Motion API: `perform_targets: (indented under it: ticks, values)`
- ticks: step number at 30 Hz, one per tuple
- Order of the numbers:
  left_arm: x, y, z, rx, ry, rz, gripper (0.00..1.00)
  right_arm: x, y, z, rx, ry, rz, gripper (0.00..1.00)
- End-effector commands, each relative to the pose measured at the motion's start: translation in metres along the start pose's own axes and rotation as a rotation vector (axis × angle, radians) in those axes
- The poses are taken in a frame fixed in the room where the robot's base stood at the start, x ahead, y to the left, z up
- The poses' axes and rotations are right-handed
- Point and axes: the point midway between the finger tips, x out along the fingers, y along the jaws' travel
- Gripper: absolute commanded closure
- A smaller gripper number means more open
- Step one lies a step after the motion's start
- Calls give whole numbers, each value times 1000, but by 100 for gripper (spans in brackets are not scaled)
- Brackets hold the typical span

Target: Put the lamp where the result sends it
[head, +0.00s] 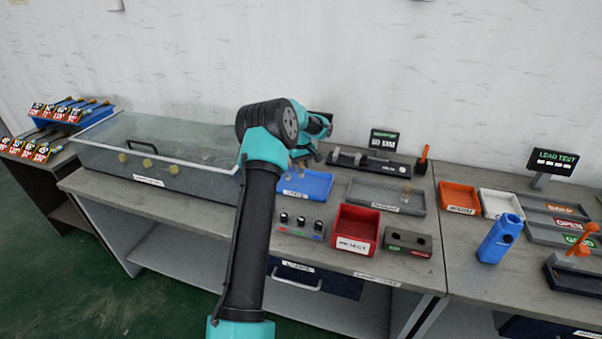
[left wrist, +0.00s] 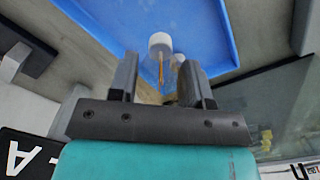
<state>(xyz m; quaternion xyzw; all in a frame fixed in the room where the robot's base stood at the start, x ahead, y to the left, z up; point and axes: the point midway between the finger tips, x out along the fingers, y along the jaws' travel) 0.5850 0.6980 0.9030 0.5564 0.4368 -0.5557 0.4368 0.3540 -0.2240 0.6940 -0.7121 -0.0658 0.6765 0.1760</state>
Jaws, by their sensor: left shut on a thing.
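My left gripper (head: 308,158) is over the back of the blue tray (head: 318,183), whose label is too small to read. In the left wrist view, its two fingers (left wrist: 165,85) stand above the blue tray (left wrist: 205,30). A small lamp-like piece (left wrist: 160,44) with a white cap and an orange stem shows at the fingers. A second pale piece shows close beside it, partly hidden by a finger. The gripper is shut on one such piece, taken as the lamp; its lower part is hard to make out. My right gripper is not in view.
A red REJECT bin (head: 355,229) stands in front of a grey tray (head: 386,194). A small display (head: 383,139) with green text stands behind. A LEAD TEST display (head: 552,161), orange tray (head: 459,197) and blue holder (head: 501,239) are on the right. A clear-walled tank (head: 155,150) fills the left.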

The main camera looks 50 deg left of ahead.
Motion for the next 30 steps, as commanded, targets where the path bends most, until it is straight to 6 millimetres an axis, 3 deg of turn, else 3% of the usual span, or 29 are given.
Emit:
perform_targets:
  ticks: [8, 17, 29, 30]
  values:
    - [2, 0, 0, 0, -1, -1, 78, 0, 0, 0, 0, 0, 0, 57]
    - [34, -1, 0, -1, 0, -1, 78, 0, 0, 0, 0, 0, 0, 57]
    - [38, 0, 0, -1, 0, 0, 78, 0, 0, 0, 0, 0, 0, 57]
    - [38, 0, 0, -1, 0, 0, 55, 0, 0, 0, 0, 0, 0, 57]
